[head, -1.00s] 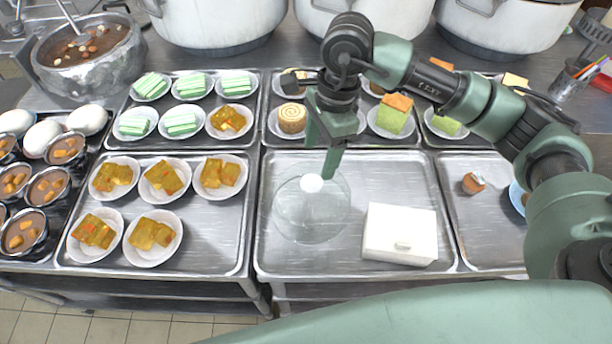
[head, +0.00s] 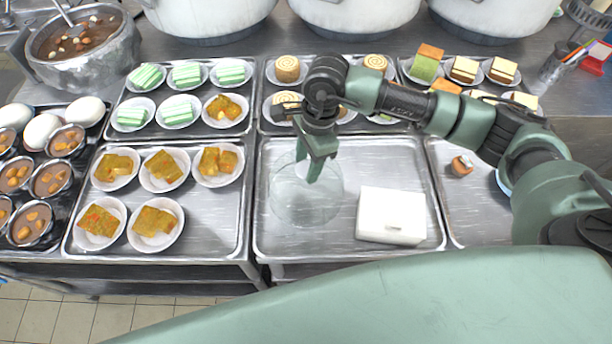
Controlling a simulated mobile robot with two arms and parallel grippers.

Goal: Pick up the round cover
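The round cover (head: 290,205) is a clear, see-through dome with a round outline. It rests on the empty metal tray at centre, left of the white box. In the head view my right gripper (head: 311,168) is directly over the top of the cover, fingers pointing down. The fingers hide the cover's white knob, so I cannot tell whether they are apart or closed on it. My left gripper is not in view.
A white lidded box (head: 391,218) stands right of the cover on the same tray (head: 385,160). Trays of plated cakes lie behind and left. A small brown-topped item (head: 461,166) sits on the right tray. Large white pots (head: 355,12) line the back.

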